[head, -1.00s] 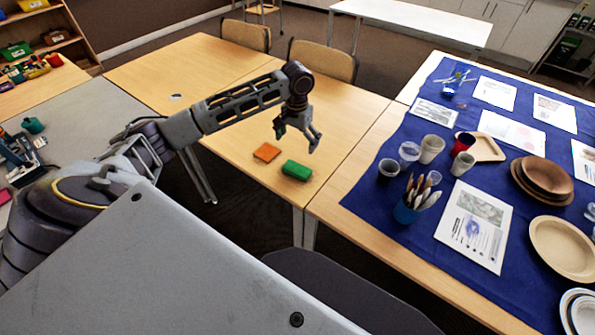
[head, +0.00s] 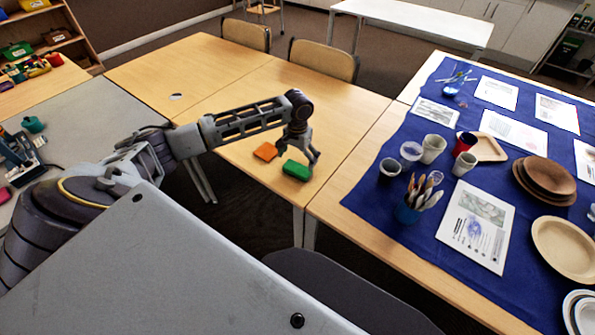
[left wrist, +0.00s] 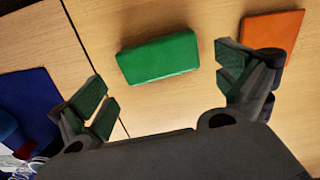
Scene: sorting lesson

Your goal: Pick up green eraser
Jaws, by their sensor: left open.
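The green eraser (head: 296,170) lies flat on the light wooden table, near its front edge. In the left wrist view the green eraser (left wrist: 158,58) lies ahead of the fingertips, between their lines but beyond them. My left gripper (head: 298,157) is open and empty, low above the table just behind the eraser. It also shows in the left wrist view (left wrist: 165,85), with green pads on both fingers, not touching the eraser. My right gripper is not in view.
An orange block (head: 265,151) lies left of the eraser; in the left wrist view it (left wrist: 272,33) is close to one finger. The blue cloth (head: 372,203) to the right holds cups, brushes, plates and papers. The table behind the gripper is clear.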

